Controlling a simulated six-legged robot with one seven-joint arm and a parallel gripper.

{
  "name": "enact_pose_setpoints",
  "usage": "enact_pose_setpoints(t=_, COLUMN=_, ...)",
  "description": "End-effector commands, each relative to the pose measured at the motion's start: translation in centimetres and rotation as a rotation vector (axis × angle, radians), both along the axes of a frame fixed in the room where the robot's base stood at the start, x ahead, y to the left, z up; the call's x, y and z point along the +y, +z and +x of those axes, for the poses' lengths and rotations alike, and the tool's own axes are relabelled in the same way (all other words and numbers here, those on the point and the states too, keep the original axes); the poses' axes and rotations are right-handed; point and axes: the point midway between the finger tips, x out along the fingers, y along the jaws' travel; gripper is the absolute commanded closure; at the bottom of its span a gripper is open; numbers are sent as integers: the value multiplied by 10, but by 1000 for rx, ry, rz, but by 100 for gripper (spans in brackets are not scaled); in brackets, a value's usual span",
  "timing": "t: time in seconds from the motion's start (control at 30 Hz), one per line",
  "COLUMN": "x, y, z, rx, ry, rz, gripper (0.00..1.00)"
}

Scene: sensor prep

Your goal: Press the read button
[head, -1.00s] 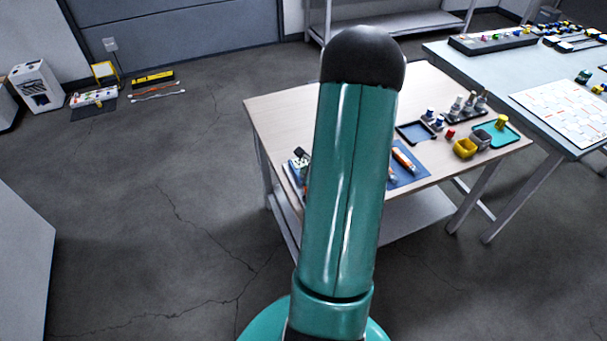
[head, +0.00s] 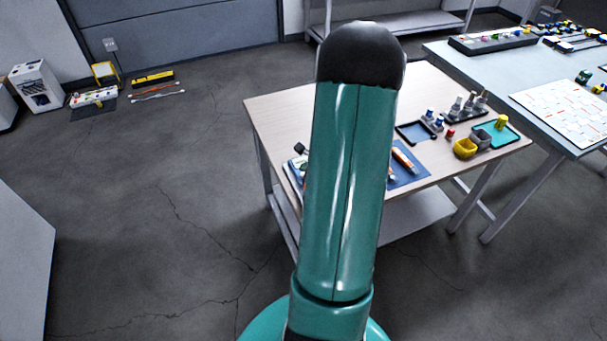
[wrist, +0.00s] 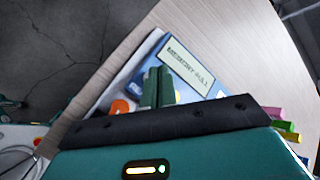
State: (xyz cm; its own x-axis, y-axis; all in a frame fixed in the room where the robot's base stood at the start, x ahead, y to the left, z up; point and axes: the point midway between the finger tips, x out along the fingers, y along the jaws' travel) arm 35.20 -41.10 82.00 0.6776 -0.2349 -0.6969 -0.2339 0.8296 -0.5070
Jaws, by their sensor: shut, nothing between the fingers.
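A blue and white device (wrist: 187,92) lies near the table's edge in the wrist view. Its pale display (wrist: 190,66) reads "MEMORY FULL". An orange round part (wrist: 122,106) shows to the left of my fingers; I cannot tell whether it is the read button. My gripper (wrist: 157,76) is shut and empty, its dark green fingers over the device and hiding part of its face. I cannot tell whether they touch it. In the head view the device (head: 293,171) shows only partly at the table's left side, behind my arm.
The wooden table (head: 285,110) also holds a blue mat (head: 408,173) with an orange-and-white tool, a dark tray (head: 416,132), yellow and grey bins, and a teal tray (head: 507,137). Another table (head: 470,75) stands at right. Floor at left is mostly clear.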

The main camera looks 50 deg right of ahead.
Motion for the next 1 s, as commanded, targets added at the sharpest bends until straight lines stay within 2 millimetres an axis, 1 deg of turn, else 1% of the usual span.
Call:
enact_pose_setpoints(t=0.17, x=0, y=7, z=0, rx=-1, ry=1, rz=-2, gripper=100)
enact_pose_setpoints(t=0.6, x=0, y=46, z=0, rx=-1, ry=1, rz=-2, gripper=100)
enact_pose_setpoints(t=0.7, x=0, y=50, z=0, rx=0, ry=1, rz=-1, gripper=100)
enact_pose_setpoints(t=1.0, x=0, y=50, z=0, rx=0, ry=0, rz=0, gripper=100)
